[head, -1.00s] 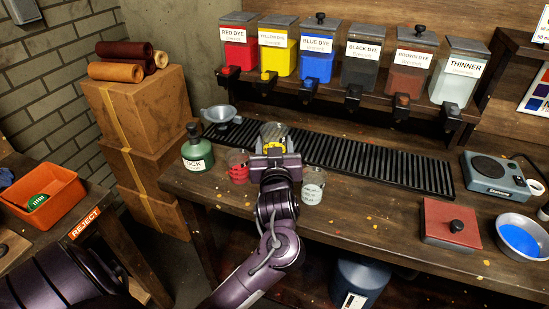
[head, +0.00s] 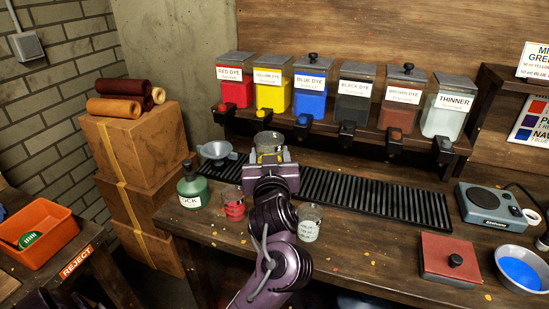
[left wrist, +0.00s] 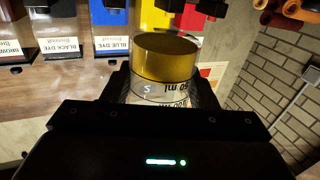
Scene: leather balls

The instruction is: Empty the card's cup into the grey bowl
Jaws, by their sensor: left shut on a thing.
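My left gripper (head: 269,160) is shut on a clear cup (head: 268,142) and holds it upright above the black slatted rack, in front of the dispensers. In the left wrist view, which is upside down, the cup (left wrist: 162,90) sits between the fingers; it has a 50 ml mark and yellow liquid (left wrist: 165,57) in its lower part. A grey bowl (head: 505,252) with blue liquid inside stands at the front right of the bench, far from this gripper. A mixing card (head: 538,62), partly cut off, is at the upper right. My right gripper is not in view.
A red-filled cup (head: 232,206) and a clear lettered cup (head: 309,222) flank my left arm. A green bottle (head: 191,187) and a grey funnel-like dish (head: 217,153) stand left.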

